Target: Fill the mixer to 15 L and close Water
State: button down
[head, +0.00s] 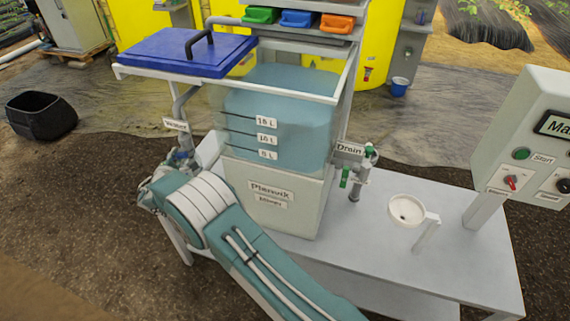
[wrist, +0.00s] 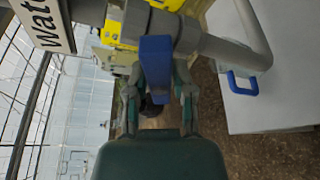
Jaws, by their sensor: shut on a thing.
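The clear mixer tank (head: 275,120) holds blue-green water; its surface appears above the 15 L mark (head: 266,121). The Water label (head: 175,125) hangs on the pipe at the tank's left. My gripper (wrist: 156,95) is shut on the blue Water valve handle (wrist: 155,62), with a finger on each side of it. In the wrist view the handle points down from the grey pipe, toward my palm. In the head view my arm and wrist largely hide the gripper and the valve.
The Drain valve with its green handle (head: 345,177) is at the tank's right. A blue lid (head: 190,52) lies on the frame at upper left. Green, blue and orange trays (head: 298,18) sit behind. A white cup holder (head: 407,210) and control panel (head: 535,140) stand right.

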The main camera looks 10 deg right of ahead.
jog(key=shift+f, duration=0.15)
jog(key=m+t, duration=0.1)
jog(key=m, duration=0.1)
jog(key=m+t, duration=0.1)
jog(key=m, duration=0.2)
jog(key=shift+f, duration=0.15)
jog(key=shift+c, duration=2.2)
grip_release()
jog(key=shift+d, duration=0.1)
jog(key=shift+r, duration=0.2)
jog(key=shift+s+a, duration=0.5)
jog(key=shift+s, duration=0.25)
jog(key=shift+s+a, duration=0.45)
jog(key=shift+s, duration=0.3)
jog(key=shift+s+a, duration=0.45)
jog(key=shift+s, duration=0.35)
jog(key=shift+s+a, duration=0.45)
jog(key=shift+s, duration=0.3)
